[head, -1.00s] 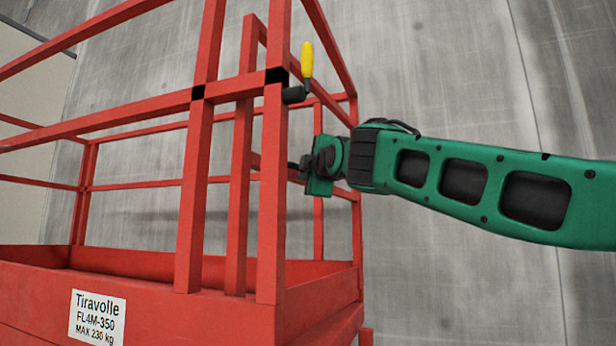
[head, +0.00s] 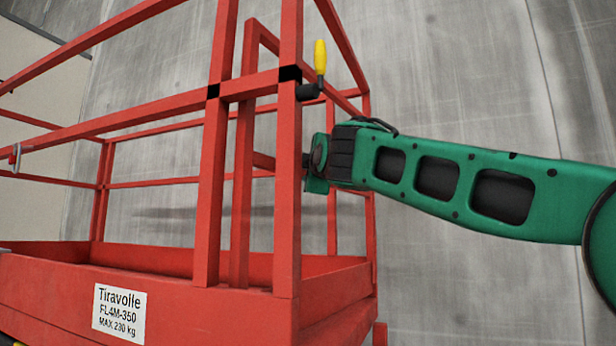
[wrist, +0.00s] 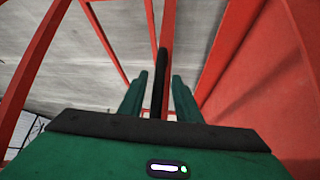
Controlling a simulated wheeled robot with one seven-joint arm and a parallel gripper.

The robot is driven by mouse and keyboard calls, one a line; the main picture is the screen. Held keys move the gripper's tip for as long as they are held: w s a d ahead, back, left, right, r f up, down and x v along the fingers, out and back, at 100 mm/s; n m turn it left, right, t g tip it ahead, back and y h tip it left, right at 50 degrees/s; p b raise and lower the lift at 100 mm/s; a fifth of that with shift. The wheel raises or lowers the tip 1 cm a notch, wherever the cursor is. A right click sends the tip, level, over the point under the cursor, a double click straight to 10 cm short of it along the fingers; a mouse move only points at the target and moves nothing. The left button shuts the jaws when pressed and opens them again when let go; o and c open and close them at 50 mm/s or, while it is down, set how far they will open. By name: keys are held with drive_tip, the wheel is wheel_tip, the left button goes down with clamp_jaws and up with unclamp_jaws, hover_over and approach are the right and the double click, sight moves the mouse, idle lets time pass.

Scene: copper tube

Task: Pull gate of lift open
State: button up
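The red lift (head: 190,280) fills the left and middle of the head view. A red frame that looks like the gate (head: 243,150) stands behind the front posts, running back to the right; how far it is open I cannot tell. A yellow-gripped crank handle (head: 320,57) sticks up from the corner post. My gripper (head: 308,165) is just right of this post, its tips partly hidden. In the wrist view my gripper's green fingers (wrist: 160,78) are apart, with a narrow dark bar (wrist: 160,85) between them and a red post (wrist: 168,40) beyond. Contact is unclear.
Red rails surround the platform, and a large red surface (wrist: 270,80) lies close on the right in the wrist view. A grey hook (head: 15,157) hangs on the left rail. A concrete wall (head: 460,70) stands behind, with open room right of the lift.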

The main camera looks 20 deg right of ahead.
drive_tip(key=s+a+f, duration=0.1)
drive_tip(key=s, duration=0.9)
drive_tip(key=shift+s+f, duration=0.25)
